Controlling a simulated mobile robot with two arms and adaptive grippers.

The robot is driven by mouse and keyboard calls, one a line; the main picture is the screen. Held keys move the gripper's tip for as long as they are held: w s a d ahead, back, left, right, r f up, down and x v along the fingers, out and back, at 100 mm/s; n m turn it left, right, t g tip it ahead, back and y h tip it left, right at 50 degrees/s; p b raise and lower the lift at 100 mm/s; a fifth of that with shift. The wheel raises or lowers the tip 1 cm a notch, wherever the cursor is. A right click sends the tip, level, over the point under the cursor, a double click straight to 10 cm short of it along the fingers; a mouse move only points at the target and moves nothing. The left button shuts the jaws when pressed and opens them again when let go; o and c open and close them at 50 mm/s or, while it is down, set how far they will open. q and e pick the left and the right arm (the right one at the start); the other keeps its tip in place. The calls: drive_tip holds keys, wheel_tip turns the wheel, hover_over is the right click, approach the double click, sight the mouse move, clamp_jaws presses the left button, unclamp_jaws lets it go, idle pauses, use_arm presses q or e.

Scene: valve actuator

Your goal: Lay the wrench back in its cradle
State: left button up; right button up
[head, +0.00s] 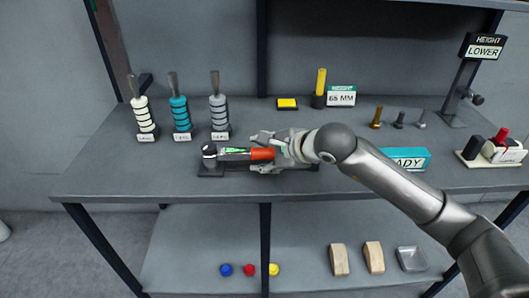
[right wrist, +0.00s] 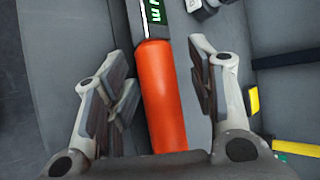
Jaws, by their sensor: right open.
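The wrench (head: 235,152) has a dark body with a green display and an orange handle. It lies across a dark, low cradle (head: 211,171) on the upper tabletop, its round head at the left. My right gripper (head: 272,150) is at the handle end. In the right wrist view the orange handle (right wrist: 160,95) lies between the two open fingers (right wrist: 160,88), with a gap on each side. The arm and gripper hide the handle's right end in the head view. Most of the cradle is hidden under the wrench. My left gripper is not in view.
Three ringed posts, white (head: 145,115), teal (head: 181,115) and grey (head: 219,114), stand behind to the left. A yellow block (head: 287,104) and yellow post (head: 320,88) stand behind. The front-left tabletop (head: 120,180) is clear.

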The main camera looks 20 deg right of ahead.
drive_tip(key=shift+s+d+f, duration=0.1)
drive_tip(key=shift+s+f, duration=0.05)
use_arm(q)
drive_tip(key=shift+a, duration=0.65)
use_arm(e)
drive_tip(key=shift+v, duration=4)
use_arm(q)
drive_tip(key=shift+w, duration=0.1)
use_arm(e)
drive_tip(key=shift+r, duration=0.25)
